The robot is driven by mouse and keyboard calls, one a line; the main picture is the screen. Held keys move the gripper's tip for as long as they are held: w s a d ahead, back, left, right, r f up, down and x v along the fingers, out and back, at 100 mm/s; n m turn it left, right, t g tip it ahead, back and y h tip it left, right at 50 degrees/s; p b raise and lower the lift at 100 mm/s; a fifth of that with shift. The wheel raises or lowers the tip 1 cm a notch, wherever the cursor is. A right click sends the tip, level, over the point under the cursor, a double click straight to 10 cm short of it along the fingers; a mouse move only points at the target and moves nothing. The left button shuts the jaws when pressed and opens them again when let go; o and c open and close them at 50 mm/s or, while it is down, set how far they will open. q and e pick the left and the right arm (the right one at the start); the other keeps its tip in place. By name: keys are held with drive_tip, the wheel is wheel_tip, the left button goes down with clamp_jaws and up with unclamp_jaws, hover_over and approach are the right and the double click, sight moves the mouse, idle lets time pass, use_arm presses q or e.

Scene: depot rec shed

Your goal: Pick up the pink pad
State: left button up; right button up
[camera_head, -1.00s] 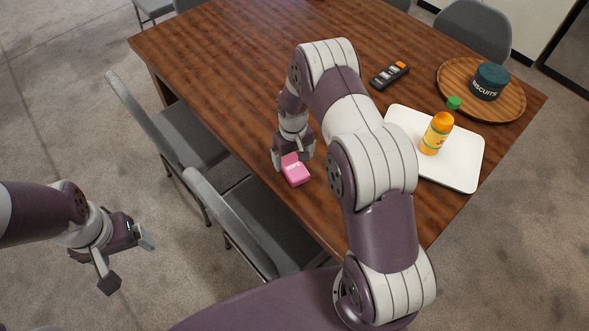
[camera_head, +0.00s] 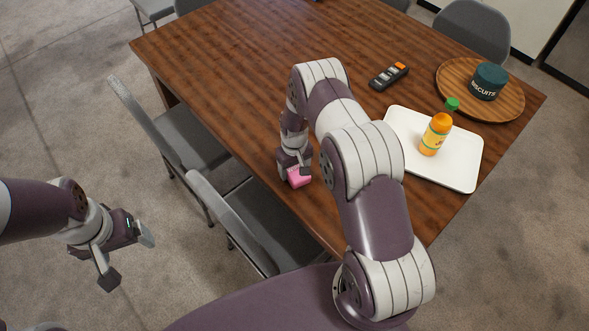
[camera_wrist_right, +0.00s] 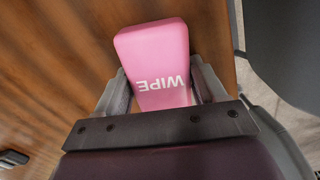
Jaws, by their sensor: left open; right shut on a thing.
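The pink pad (camera_head: 299,178) is at the near left edge of the wooden table, partly hidden by my right gripper (camera_head: 294,174) in the head view. In the right wrist view the pink pad (camera_wrist_right: 155,58) bears the word WIPE and sits between the two fingers of my right gripper (camera_wrist_right: 162,95), which is shut on it. I cannot tell whether the pad touches the table. My left gripper (camera_head: 128,258) is open and empty, over the floor at the left, away from the table.
On the wooden table (camera_head: 220,70) are a remote (camera_head: 389,76), a white tray (camera_head: 455,175) with an orange bottle (camera_head: 435,134), and a round wooden tray (camera_head: 452,84) with a biscuit tin (camera_head: 489,82). Grey chairs (camera_head: 265,225) stand close along the left edge. The table's far left part is clear.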

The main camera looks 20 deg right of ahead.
drive_tip(key=shift+w+r, duration=0.1)
drive_tip(key=shift+r, duration=0.1)
drive_tip(key=r, duration=0.1)
drive_tip(key=r+b, duration=0.1)
drive_tip(key=r, duration=0.1)
drive_tip(key=shift+d+r, duration=0.25)
drive_tip(key=shift+r, duration=0.15)
drive_tip(key=w+d+r+b, duration=0.3)
drive_tip(key=d+r, duration=0.3)
drive_tip(key=d, duration=0.4)
drive_tip(key=shift+w+d+r, duration=0.25)
drive_tip(key=shift+w+r, duration=0.15)
